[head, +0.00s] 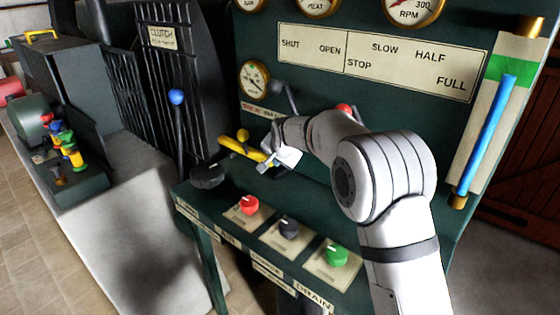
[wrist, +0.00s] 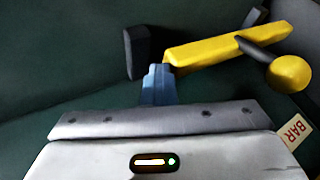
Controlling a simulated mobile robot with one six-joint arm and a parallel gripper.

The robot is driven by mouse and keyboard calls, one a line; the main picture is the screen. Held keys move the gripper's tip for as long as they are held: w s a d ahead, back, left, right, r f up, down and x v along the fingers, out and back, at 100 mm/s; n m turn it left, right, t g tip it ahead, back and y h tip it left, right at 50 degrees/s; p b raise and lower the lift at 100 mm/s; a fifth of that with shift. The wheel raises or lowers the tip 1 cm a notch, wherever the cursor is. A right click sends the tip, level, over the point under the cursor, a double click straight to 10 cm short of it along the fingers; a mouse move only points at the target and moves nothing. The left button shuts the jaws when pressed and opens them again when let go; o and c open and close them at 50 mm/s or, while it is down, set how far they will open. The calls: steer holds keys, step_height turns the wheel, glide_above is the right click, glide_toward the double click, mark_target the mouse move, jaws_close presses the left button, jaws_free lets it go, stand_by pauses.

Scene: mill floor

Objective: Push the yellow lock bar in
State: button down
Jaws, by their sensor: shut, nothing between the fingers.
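The yellow lock bar (head: 254,154) sits on the dark green panel, in the head view just left of my gripper (head: 270,163). In the wrist view the yellow bar (wrist: 222,46) slants up to the right, with a dark rod across it and a yellow ball near its right end. My gripper (wrist: 158,72) is shut and empty. Its fingertips are at the bar's left end, close to or touching it; I cannot tell which. A black block (wrist: 137,52) stands just left of the fingertips. My wrist hides part of the bar in the head view.
Below are a black knob (head: 207,176) and red (head: 247,205), dark (head: 289,228) and green (head: 337,255) knobs on a ledge. A blue-topped lever (head: 177,98) stands left. A red knob (head: 345,108) shows behind my arm. A blue tube (head: 486,135) is at right.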

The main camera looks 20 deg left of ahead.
steer(key=d+b, duration=0.1)
steer(key=d, duration=0.1)
steer(key=s+d+b, duration=0.1)
steer(key=d, duration=0.1)
steer(key=shift+s+d, duration=0.1)
steer(key=shift+s, duration=0.05)
steer(key=p+v, duration=0.1)
steer(key=v, duration=0.8)
steer(key=shift+s+r, duration=0.2)
steer(key=shift+r, duration=0.25)
